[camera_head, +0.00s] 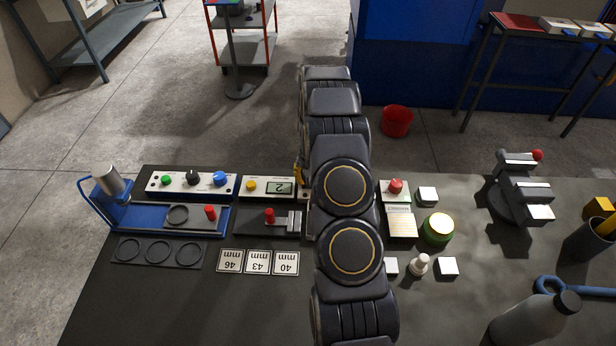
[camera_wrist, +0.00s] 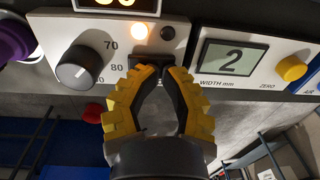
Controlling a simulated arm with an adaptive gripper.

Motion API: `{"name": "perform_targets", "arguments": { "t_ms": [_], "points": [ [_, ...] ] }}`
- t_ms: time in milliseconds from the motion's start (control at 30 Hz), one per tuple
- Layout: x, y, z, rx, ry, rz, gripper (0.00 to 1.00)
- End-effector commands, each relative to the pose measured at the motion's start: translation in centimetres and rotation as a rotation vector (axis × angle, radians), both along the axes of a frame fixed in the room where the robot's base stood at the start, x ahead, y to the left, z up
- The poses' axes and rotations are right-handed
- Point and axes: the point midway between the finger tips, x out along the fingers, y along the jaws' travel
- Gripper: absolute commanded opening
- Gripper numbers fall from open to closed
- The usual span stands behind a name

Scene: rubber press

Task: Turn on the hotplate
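In the wrist view a light panel, which looks like the hotplate's control face (camera_wrist: 100,40), carries a dark knob (camera_wrist: 78,68) marked 70 and 80. It also has a black switch (camera_wrist: 150,65) and a small glowing orange lamp (camera_wrist: 167,33). Part of a dark display with lit digits (camera_wrist: 118,3) shows at the top edge. My gripper (camera_wrist: 161,70) has yellow ribbed fingers, drawn together at the tips with nothing seen between them. The tips are right at the switch; I cannot tell whether they touch it. In the head view my arm hides the hotplate and most of the gripper.
A width gauge (camera_wrist: 232,58) reading 2 sits beside the panel; its display also shows in the head view (camera_head: 279,188). A blue press (camera_head: 118,208) stands left.

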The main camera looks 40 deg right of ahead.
Motion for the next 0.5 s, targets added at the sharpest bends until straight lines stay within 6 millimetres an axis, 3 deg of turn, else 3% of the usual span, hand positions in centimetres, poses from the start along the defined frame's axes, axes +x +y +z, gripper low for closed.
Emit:
{"name": "perform_targets", "arguments": {
  "t_ms": [500],
  "points": [
    [-0.48, -0.25, -0.38, -0.022, 0.028, -0.001, 0.00]
  ]
}}
